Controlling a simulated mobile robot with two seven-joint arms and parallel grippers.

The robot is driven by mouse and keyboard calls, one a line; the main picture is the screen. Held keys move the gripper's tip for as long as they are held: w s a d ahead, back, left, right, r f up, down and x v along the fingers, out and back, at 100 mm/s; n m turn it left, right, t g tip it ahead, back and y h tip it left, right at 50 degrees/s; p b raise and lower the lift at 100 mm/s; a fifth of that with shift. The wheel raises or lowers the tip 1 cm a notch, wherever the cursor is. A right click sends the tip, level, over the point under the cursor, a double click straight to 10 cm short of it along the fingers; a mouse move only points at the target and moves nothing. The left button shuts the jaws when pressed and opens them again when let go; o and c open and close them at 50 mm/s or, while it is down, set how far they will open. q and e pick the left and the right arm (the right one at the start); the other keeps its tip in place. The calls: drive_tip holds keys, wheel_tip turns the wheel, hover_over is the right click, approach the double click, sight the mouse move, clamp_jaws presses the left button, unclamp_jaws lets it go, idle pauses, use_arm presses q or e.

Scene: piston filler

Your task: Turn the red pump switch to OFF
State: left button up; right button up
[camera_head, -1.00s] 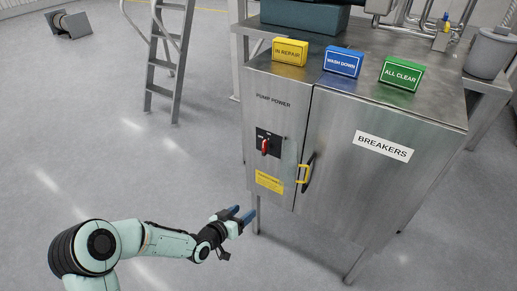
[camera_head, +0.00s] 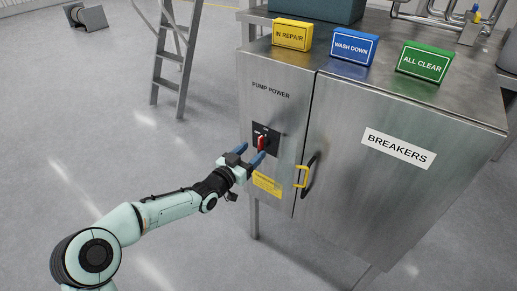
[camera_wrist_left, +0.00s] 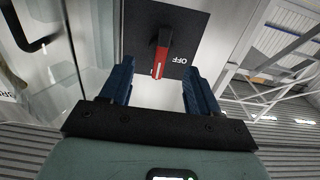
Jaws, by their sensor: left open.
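The red pump switch (camera_head: 262,142) sits on a black plate (camera_head: 271,134) under the words PUMP POWER on the steel cabinet's left panel. In the left wrist view the red switch handle (camera_wrist_left: 160,58) points toward the gripper, close to the word OFF, which shows upside down beside it. My left gripper (camera_head: 250,155) is open in front of the plate. Its blue fingers (camera_wrist_left: 158,85) stand on either side of the handle's tip, and I cannot tell whether either touches it. My right gripper is not in view.
A yellow padlock-like piece (camera_head: 302,177) hangs at the black door handle (camera_head: 309,172), right of the switch. A yellow label (camera_head: 267,184) is below it. IN REPAIR (camera_head: 292,34), WASH DOWN (camera_head: 353,46) and ALL CLEAR (camera_head: 424,62) blocks stand on top.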

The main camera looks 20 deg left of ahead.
sight(259, 145)
use_arm(q)
drive_tip(key=shift+b+x, duration=0.35)
drive_tip(key=shift+x, duration=1.85)
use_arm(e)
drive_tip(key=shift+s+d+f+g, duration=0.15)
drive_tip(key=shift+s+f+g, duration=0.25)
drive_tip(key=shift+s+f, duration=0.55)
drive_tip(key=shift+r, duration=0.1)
use_arm(q)
drive_tip(key=c, duration=1)
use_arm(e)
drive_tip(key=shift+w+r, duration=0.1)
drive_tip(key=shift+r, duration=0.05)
use_arm(q)
drive_tip(key=n, duration=1.7)
drive_tip(key=shift+a+f+n+p, duration=0.25)
drive_tip(key=shift+f+n+p, duration=0.05)
drive_tip(key=shift+f+n, duration=0.1)
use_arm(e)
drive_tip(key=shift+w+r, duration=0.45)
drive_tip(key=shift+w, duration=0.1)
